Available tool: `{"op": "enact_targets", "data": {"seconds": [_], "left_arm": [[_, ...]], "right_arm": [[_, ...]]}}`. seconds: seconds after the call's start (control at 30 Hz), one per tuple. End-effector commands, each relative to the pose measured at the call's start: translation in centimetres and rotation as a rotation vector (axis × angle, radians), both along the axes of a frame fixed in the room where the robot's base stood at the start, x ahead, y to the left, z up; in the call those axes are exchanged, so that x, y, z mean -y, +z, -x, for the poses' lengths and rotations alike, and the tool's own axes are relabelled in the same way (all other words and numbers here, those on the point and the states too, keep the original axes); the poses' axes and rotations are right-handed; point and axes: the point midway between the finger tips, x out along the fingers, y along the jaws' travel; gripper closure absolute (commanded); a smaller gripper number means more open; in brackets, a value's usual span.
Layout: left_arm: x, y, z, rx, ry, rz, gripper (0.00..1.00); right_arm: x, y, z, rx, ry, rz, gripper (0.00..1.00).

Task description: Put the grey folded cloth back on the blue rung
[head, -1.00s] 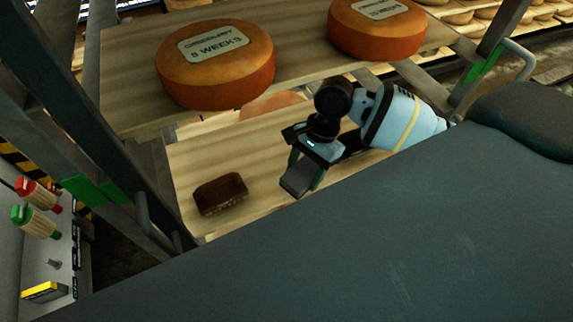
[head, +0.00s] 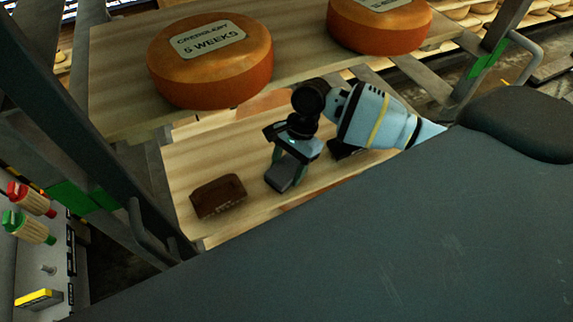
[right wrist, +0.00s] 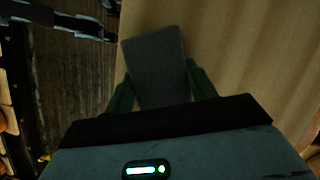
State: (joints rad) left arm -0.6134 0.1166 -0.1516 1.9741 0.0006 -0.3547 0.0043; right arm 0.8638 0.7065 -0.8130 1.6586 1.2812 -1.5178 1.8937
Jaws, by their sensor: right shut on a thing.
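My right gripper (head: 288,164) is shut on the grey folded cloth (head: 284,178), a flat dark-grey block shape. It holds the cloth over the lower wooden shelf; whether the cloth touches the board cannot be told. In the right wrist view the cloth (right wrist: 157,62) sticks out between the two green fingers of the gripper (right wrist: 161,88), with pale wood to its right. I cannot make out a blue rung in either view. My left gripper is not in view.
A brown block (head: 218,196) lies on the lower shelf (head: 190,155), left of my gripper. Orange cheese wheels (head: 212,72) stand on the upper shelf (head: 118,100), close above my arm.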

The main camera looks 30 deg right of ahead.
Motion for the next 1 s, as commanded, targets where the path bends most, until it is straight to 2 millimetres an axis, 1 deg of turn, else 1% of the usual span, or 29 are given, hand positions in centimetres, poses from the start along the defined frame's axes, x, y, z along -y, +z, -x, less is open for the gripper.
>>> {"op": "enact_targets", "data": {"seconds": [0.13,0.27,0.3,0.43,0.77,0.87,1.0], "left_arm": [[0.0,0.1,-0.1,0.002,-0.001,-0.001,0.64],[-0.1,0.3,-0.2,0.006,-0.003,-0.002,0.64],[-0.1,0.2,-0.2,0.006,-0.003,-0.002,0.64],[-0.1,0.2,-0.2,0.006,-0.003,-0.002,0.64],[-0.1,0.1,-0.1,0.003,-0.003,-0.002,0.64],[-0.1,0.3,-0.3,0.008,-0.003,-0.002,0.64],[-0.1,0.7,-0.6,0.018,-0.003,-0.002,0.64]], "right_arm": [[0.0,0.2,-0.1,0.003,0.0,-0.001,0.62],[0.0,-0.1,-0.1,0.003,0.0,-0.001,0.62],[0.0,-0.1,-0.1,0.003,0.0,-0.001,0.39],[0.0,-0.1,-0.1,0.002,0.0,-0.001,0.22],[0.0,0.2,-0.1,0.003,0.0,0.0,0.22],[0.4,1.1,-0.2,0.005,-0.001,0.0,0.22],[1.2,3.3,-0.6,0.007,-0.002,0.0,0.22]]}}
